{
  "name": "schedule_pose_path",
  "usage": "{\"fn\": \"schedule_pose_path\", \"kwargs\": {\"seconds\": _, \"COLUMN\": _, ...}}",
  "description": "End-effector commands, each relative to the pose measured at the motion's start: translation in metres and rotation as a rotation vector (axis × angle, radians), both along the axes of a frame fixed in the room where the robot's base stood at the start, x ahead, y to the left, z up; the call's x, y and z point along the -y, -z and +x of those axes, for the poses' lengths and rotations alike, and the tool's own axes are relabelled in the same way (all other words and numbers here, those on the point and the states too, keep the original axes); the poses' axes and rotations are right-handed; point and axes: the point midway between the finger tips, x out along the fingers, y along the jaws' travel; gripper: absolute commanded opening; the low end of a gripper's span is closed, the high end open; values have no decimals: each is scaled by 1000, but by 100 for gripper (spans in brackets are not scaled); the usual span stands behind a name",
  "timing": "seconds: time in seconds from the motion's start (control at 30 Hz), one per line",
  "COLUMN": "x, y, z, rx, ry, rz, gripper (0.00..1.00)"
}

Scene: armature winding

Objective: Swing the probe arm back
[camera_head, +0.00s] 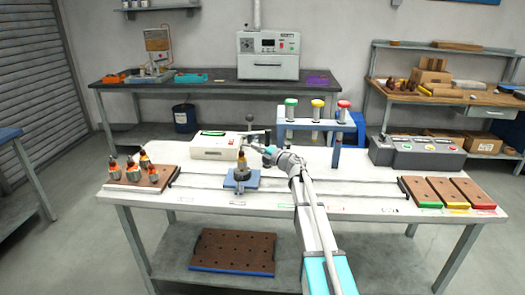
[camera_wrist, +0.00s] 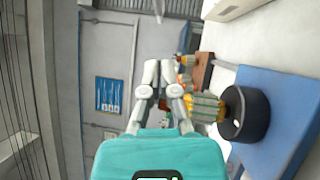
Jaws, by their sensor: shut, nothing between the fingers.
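In the head view an armature (camera_head: 241,160) stands upright in a dark round holder (camera_head: 242,174) on a blue plate (camera_head: 232,184). Behind it is a white tester box (camera_head: 214,147) with a green display. A grey post with a dark knob (camera_head: 250,118) rises by the box and looks like the probe arm; its lower part is partly hidden. My gripper (camera_head: 264,149) is just right of the armature's top, shut and empty. In the wrist view my fingertips (camera_wrist: 159,66) are close together, and the armature (camera_wrist: 205,107) in its black holder (camera_wrist: 244,113) is to their right.
A brown tray (camera_head: 150,182) with several armatures stands at the left. A rack with green, yellow and red caps (camera_head: 317,103) stands behind my arm. A grey control panel (camera_head: 417,152) and brown trays (camera_head: 461,193) are at the right. The front of the white table is mostly clear.

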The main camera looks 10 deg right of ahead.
Motion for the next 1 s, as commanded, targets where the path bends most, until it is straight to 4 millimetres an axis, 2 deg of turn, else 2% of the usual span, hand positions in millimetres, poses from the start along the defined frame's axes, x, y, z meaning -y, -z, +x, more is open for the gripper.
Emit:
{"fn": "schedule_pose_path", "kwargs": {"seconds": 0.03, "x": -5, "y": -2, "z": 9, "rx": 0, "ry": -1, "rz": 0, "gripper": 0}}
{"fn": "schedule_pose_path", "kwargs": {"seconds": 0.2, "x": -23, "y": -6, "z": 28, "rx": 1, "ry": -1, "rz": -1, "gripper": 0}}
{"fn": "schedule_pose_path", "kwargs": {"seconds": 0.43, "x": -18, "y": -11, "z": 54, "rx": 1, "ry": 0, "rz": -1, "gripper": 0}}
{"fn": "schedule_pose_path", "kwargs": {"seconds": 0.63, "x": -18, "y": -12, "z": 62, "rx": 1, "ry": 0, "rz": -1, "gripper": 0}}
{"fn": "schedule_pose_path", "kwargs": {"seconds": 1.0, "x": -19, "y": -12, "z": 63, "rx": 0, "ry": -1, "rz": 0, "gripper": 0}}
